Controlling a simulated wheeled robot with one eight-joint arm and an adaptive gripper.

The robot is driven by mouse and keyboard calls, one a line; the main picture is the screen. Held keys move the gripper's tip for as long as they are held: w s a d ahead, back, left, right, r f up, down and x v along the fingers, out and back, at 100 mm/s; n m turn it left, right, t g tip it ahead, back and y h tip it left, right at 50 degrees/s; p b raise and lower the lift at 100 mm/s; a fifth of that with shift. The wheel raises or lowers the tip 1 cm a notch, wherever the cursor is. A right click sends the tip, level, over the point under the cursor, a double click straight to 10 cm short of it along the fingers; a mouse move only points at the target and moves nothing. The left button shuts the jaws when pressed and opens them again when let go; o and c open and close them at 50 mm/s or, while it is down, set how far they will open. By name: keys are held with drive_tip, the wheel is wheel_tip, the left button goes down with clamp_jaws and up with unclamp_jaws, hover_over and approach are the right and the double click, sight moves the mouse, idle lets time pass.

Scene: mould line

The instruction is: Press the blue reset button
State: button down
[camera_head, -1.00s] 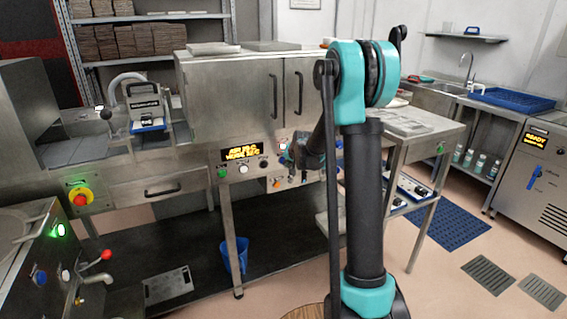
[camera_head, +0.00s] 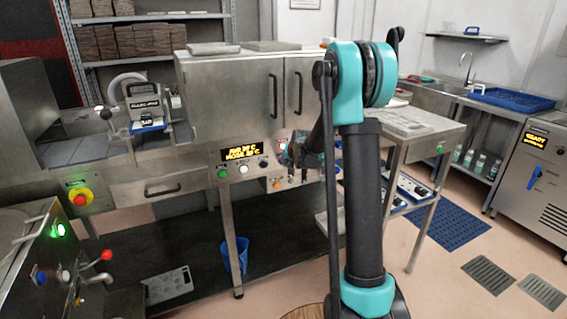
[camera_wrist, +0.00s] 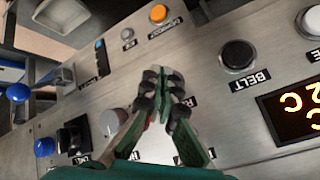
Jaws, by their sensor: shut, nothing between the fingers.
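In the wrist view my gripper (camera_wrist: 166,82) is shut and empty. It is in front of a steel control panel (camera_wrist: 190,50), between an orange button (camera_wrist: 158,14) and a grey-white knob (camera_wrist: 112,122). Two blue round controls show at the left, a ball-like one (camera_wrist: 18,92) and a lower one (camera_wrist: 44,147) beside a black switch (camera_wrist: 72,135). I cannot read a reset label on either. Whether my fingertips touch the panel is unclear. In the head view my arm largely hides the gripper and part of the panel.
A black BELT button (camera_wrist: 237,54), a white button (camera_wrist: 310,20) and a lit display (camera_wrist: 295,105) are on the panel's right. In the head view, a red emergency stop (camera_head: 81,198) and another blue button (camera_head: 40,277) are at the left. A blue bucket (camera_head: 236,254) stands below.

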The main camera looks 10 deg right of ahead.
drive_tip(key=shift+w+a, duration=0.15)
drive_tip(key=shift+w, duration=0.25)
idle(0.5)
drive_tip(key=shift+s, duration=0.1)
drive_tip(key=shift+s+d, duration=0.3)
drive_tip(key=shift+s, duration=0.4)
drive_tip(key=s, duration=0.1)
drive_tip(key=s+d, duration=0.1)
drive_tip(key=s, duration=0.2)
drive_tip(key=shift+s+d, duration=0.25)
drive_tip(key=shift+s, duration=0.15)
idle(0.7)
